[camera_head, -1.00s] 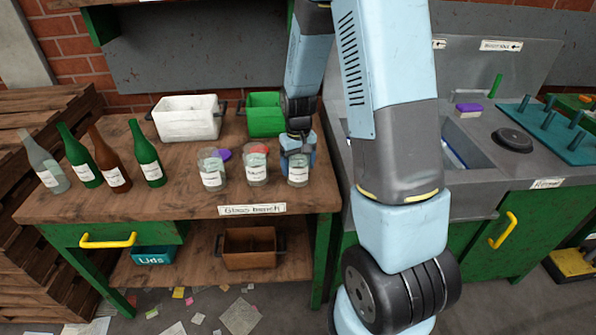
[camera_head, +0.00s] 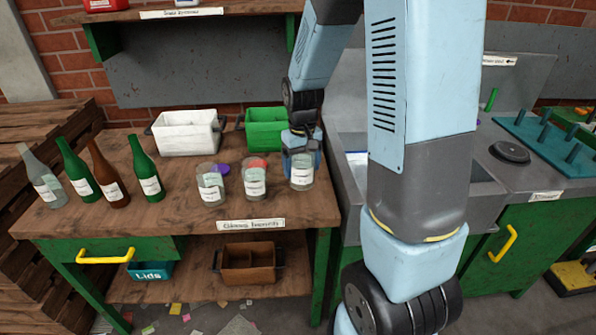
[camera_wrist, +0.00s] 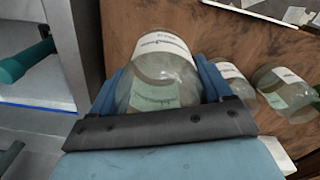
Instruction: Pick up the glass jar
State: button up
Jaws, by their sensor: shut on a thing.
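A clear glass jar with a white label (camera_head: 301,172) stands at the right end of a row of jars on the wooden bench. My gripper (camera_head: 300,150) is over it from above. In the wrist view my gripper (camera_wrist: 165,92) has its blue fingers on both sides of the glass jar (camera_wrist: 165,65) and is shut on it. I cannot tell whether the jar's base touches the bench. Two more glass jars stand to its left, the middle one (camera_head: 254,178) and the left one (camera_head: 211,185); they also show in the wrist view.
Several bottles (camera_head: 111,178) stand at the bench's left. A white bin (camera_head: 186,135) and a green bin (camera_head: 264,122) stand behind the jars. A sink (camera_head: 350,190) lies to the right. The bench (camera_head: 180,200) is bare in front of the jars.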

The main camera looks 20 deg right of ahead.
jog(key=s+r, duration=0.5)
jog(key=s, duration=0.5)
dwell(0.5)
